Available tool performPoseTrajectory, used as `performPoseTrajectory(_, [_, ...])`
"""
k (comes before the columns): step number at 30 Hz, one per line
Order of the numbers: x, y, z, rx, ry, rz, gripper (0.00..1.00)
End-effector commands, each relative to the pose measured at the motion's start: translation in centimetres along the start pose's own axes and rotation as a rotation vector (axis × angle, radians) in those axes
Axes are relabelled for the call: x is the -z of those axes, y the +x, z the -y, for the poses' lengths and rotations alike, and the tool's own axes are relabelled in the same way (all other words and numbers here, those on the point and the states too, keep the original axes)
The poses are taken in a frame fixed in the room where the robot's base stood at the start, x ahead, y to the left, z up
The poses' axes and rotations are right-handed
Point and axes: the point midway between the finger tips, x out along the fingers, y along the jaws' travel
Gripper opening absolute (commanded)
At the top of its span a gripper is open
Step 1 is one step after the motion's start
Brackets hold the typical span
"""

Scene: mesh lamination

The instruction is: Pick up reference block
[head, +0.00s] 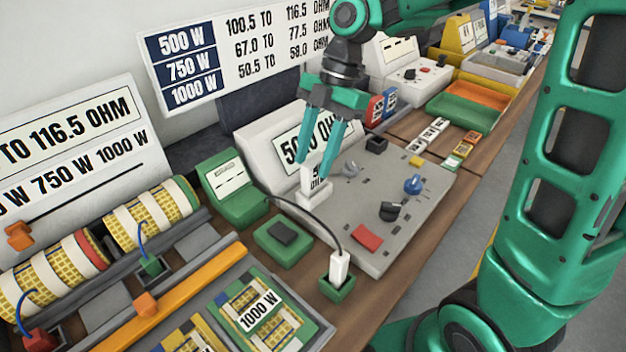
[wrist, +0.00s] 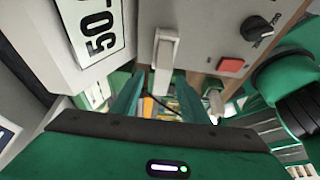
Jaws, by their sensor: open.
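A small white block (head: 313,198) with a dark-printed label, likely the reference block, stands upright at the left front edge of the grey instrument panel (head: 400,215). My gripper (head: 313,168) points down at it from above, its two teal fingers apart. The fingertips are around the block's upper part in the head view; contact cannot be told. In the wrist view, my open gripper (wrist: 160,100) has a pale upright piece (wrist: 166,55) just beyond the fingers, probably the same block. The fingers partly hide the label.
The panel carries a blue knob (head: 413,185), a black knob (head: 391,210) and a red button (head: 367,238). A slanted display (head: 262,150) rises behind the block. A white plug with a black cable (head: 339,266) stands in a green socket in front.

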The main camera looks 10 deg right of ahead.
Motion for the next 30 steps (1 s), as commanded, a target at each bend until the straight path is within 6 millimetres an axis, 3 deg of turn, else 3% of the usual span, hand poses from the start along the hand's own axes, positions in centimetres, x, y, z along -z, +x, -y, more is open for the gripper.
performPoseTrajectory(12, [-0.1,4.8,0.1,0.002,0.002,-0.001,0.41])
performPoseTrajectory(20, [-0.2,5.1,0.1,0.000,0.001,0.000,0.41])
performPoseTrajectory(21, [-0.2,5.1,0.1,0.000,0.001,0.000,0.38])
performPoseTrajectory(26, [-0.1,5.1,0.1,0.000,0.001,0.000,0.00])
performPoseTrajectory(30, [-0.1,5.1,0.0,-0.001,0.001,0.000,0.00])
